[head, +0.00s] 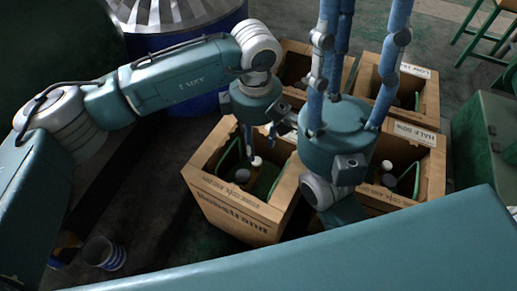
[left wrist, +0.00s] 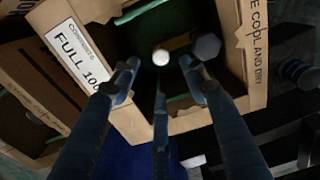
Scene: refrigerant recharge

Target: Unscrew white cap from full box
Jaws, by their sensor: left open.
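The full box (left wrist: 75,60), a cardboard box labelled "FULL 100" in the left wrist view, is the front-left open box (head: 228,205) in the head view. Inside it, a small round white cap (left wrist: 161,57) shows beside a dark round top (left wrist: 207,46). The white cap also shows in the head view (head: 257,161). My left gripper (left wrist: 160,78) points down over the box, its three fingers spread and empty, with the cap ahead of and between the tips. My right gripper (head: 358,30) points up, fingers apart, tips beyond the top edge.
The half box (head: 425,165) stands to the right, with two more open boxes, including a low one (head: 425,85), behind. A metal-topped blue drum (head: 170,15) stands at the back. A striped cup (head: 105,253) is on the floor at lower left. Green equipment (head: 480,140) is at right.

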